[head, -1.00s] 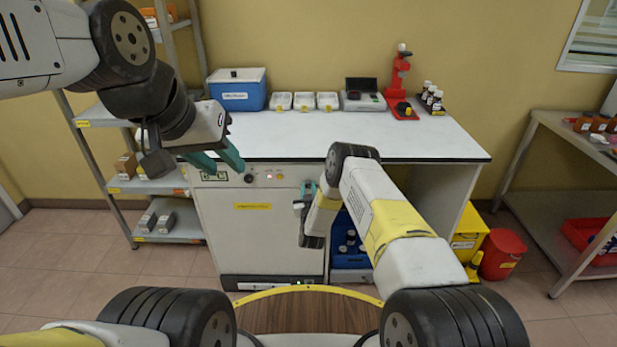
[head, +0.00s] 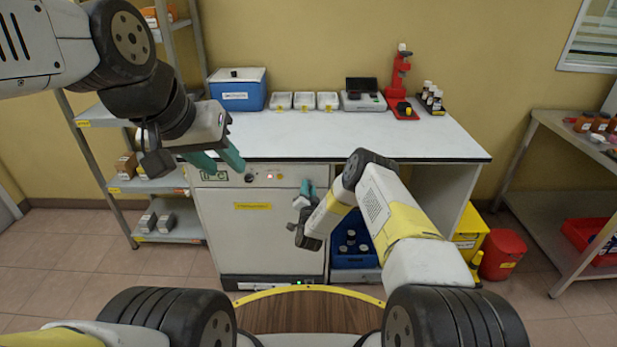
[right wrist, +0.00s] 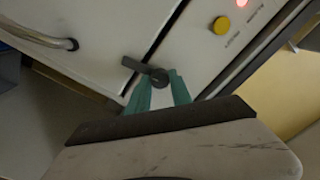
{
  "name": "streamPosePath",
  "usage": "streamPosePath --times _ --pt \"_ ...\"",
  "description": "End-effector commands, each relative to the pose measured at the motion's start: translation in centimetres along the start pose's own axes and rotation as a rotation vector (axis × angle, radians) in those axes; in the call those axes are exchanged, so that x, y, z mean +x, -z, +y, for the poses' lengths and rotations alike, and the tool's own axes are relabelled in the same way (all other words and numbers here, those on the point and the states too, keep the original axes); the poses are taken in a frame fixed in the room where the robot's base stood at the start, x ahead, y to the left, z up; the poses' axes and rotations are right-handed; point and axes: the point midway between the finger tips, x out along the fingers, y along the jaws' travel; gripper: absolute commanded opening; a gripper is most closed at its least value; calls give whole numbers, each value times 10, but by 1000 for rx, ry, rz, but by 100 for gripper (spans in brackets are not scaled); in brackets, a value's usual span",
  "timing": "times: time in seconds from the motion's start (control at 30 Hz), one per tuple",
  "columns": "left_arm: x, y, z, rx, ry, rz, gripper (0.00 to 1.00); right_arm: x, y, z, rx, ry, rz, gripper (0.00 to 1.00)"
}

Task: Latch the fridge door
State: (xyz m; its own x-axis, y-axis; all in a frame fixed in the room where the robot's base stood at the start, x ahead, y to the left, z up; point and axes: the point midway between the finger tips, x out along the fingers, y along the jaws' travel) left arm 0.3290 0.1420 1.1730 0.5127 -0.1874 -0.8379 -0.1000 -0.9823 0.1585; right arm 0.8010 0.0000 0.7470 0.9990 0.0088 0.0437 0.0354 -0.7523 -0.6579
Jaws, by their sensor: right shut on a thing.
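The white fridge (head: 262,240) stands under the counter, with a yellow label on its front. Its door looks shut in the head view; a dark seam runs between door and panel in the right wrist view. The dark latch lever (right wrist: 145,70) sits at that seam, its arm slanting to the upper left from a round pivot. My right gripper (head: 307,188) is at the fridge's upper right edge. In the right wrist view its teal fingers (right wrist: 166,80) close around the latch's round end. My left gripper (head: 224,164) is open and empty, in front of the counter's left part.
A curved metal handle (right wrist: 45,38) shows on the fridge door in the right wrist view. A yellow button (right wrist: 221,25) is on the panel. A blue crate (head: 352,250) with bottles stands right of the fridge. The counter (head: 340,135) overhangs the fridge.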

Motion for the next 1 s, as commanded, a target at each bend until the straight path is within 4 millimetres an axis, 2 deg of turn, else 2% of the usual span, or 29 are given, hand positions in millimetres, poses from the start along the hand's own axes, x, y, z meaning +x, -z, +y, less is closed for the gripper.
streamPosePath --times 0.4,0.93,0.97,1.0 --pt "0 0 0 0 0 0 36 0 0 0 174 -5 8 0" --pt "0 0 0 0 0 0 36 0 0 0 195 -6 8 0" --pt "0 0 0 0 0 0 36 0 0 0 195 -6 8 30" --pt "0 0 0 0 0 0 36 0 0 0 195 -6 8 38"
